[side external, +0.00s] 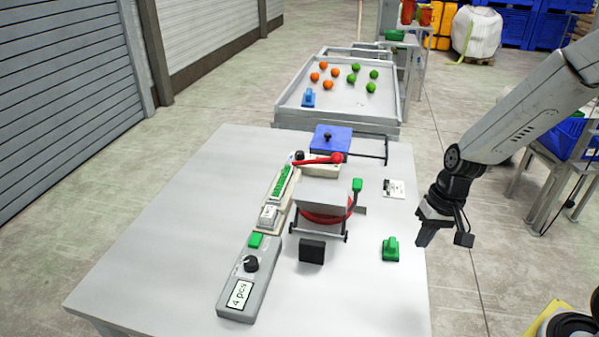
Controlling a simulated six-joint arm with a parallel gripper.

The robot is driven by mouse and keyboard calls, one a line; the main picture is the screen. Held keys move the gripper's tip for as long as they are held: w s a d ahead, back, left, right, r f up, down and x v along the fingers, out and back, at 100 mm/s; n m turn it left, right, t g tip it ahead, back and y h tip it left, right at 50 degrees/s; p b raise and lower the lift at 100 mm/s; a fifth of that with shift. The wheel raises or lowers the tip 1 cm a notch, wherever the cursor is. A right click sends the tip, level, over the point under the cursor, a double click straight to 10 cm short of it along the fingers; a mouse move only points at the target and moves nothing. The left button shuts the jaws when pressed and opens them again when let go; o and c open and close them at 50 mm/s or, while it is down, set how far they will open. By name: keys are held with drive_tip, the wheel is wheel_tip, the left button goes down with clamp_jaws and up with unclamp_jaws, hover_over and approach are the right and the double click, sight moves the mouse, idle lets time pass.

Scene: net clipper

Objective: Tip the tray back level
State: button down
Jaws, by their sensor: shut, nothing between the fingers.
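A small grey tray (322,206) stands near the middle of the table, its flat face tilted towards the camera. A round red part (322,219) shows partly behind and below it, and a green handle (357,185) rises at its right side. Dark feet or brackets stand under the tray; its far side is hidden. My gripper (424,239) is shut and empty. It points down at the table's right edge, to the right of the tray and well apart from it.
A green clip-like block (391,249) lies between my gripper and the tray. A black block (312,251), a grey control box (249,280), a red lever (322,160) and a blue box (331,139) are also on the table (165,240). A bin with orange and green balls (340,98) stands behind.

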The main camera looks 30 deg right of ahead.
drive_tip(key=w+d+f+m+t+y, duration=0.1)
drive_tip(key=w+m+y, duration=0.1)
drive_tip(key=w+m, duration=0.1)
drive_tip(key=w+d+f+m+t+y, duration=0.1)
drive_tip(key=w+m+y, duration=0.1)
drive_tip(key=w+m, duration=0.1)
drive_tip(key=w+d+f+m+t+y, duration=0.1)
drive_tip(key=w+f+m+y, duration=0.1)
drive_tip(key=w, duration=0.3)
drive_tip(key=shift+w+d+f+m+t, duration=0.15)
drive_tip(key=shift+d+m+t, duration=0.2)
drive_tip(key=shift+m, duration=0.35)
drive_tip(key=w+d+m+t, duration=0.1)
drive_tip(key=w+d, duration=0.1)
drive_tip(key=w+d+f+m+t+y, duration=0.1)
drive_tip(key=w+m+t, duration=0.1)
drive_tip(key=shift+d, duration=0.35)
drive_tip(key=w+d+m+t, duration=0.1)
drive_tip(key=d, duration=0.1)
drive_tip(key=w+d+f+m+t, duration=0.1)
drive_tip(key=d+t, duration=0.1)
drive_tip(key=w+d+m+t+h, duration=0.1)
drive_tip(key=d+t, duration=0.1)
drive_tip(key=shift+w+d+f+m, duration=0.2)
drive_tip(key=shift+w+d+m, duration=0.05)
drive_tip(key=shift+d+m, duration=0.15)
drive_tip(key=shift+w+d, duration=0.15)
drive_tip(key=shift+d, duration=0.3)
drive_tip(key=shift+w+a+f, duration=0.1)
drive_tip(key=shift+w+a, duration=0.05)
